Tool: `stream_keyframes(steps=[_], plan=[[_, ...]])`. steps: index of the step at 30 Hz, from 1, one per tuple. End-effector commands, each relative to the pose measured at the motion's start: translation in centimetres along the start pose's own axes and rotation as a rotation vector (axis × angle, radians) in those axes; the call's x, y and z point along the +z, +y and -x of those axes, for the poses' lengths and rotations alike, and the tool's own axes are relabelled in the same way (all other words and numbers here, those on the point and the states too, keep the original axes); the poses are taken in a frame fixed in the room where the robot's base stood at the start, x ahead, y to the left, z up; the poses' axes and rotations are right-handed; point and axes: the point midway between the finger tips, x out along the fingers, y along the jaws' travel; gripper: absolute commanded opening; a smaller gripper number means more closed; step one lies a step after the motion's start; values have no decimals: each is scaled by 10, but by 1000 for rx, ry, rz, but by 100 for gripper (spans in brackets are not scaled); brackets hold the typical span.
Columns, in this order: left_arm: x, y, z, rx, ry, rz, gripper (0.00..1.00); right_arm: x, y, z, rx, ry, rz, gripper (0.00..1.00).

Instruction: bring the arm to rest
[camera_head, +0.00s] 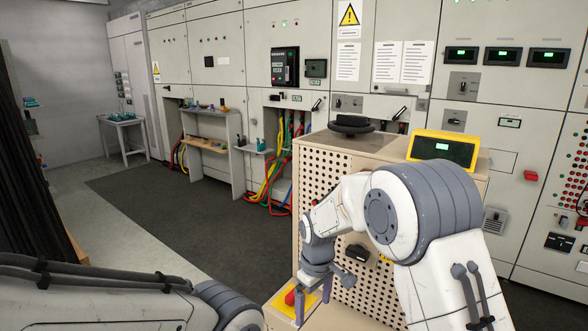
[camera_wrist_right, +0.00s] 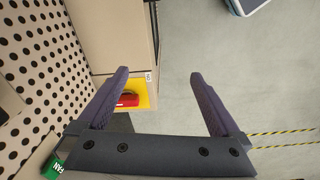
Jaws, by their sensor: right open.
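My right arm (camera_head: 420,215) reaches in from the lower right of the head view, bent at the elbow. Its gripper (camera_head: 312,299) points down in front of the perforated cabinet panel. In the right wrist view the two purple fingers of this gripper (camera_wrist_right: 159,76) stand wide apart with nothing between them. My left arm (camera_head: 100,296) lies along the lower left edge of the head view. Its gripper is out of the frame.
A perforated cabinet (camera_head: 318,188) stands close to my right arm, with a yellow-framed display (camera_head: 443,148) on top. A red object on a yellow plate (camera_wrist_right: 143,88) is beside the gripper fingers. A workbench (camera_head: 205,143) stands at the back wall. Dark floor at left centre is clear.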

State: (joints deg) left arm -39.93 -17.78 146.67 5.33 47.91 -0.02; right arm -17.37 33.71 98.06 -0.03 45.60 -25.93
Motion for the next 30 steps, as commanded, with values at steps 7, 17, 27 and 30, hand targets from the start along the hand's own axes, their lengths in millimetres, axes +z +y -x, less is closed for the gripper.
stream_keyframes(steps=[7, 17, 27, 30], plan=[[0, 0, 0, 0, -1, 0, 50, 55, 11, 18, 24, 43, -198, 100], [0, 0, 0, 0, -1, 0, 50, 144, 8, 32, 59, 115, -508, 100], [0, 0, 0, 0, 0, 0, 50, 207, -10, 34, 82, 167, -727, 100], [0, 0, 0, 0, 0, 0, 50, 211, -20, 36, 77, 174, -732, 100]])
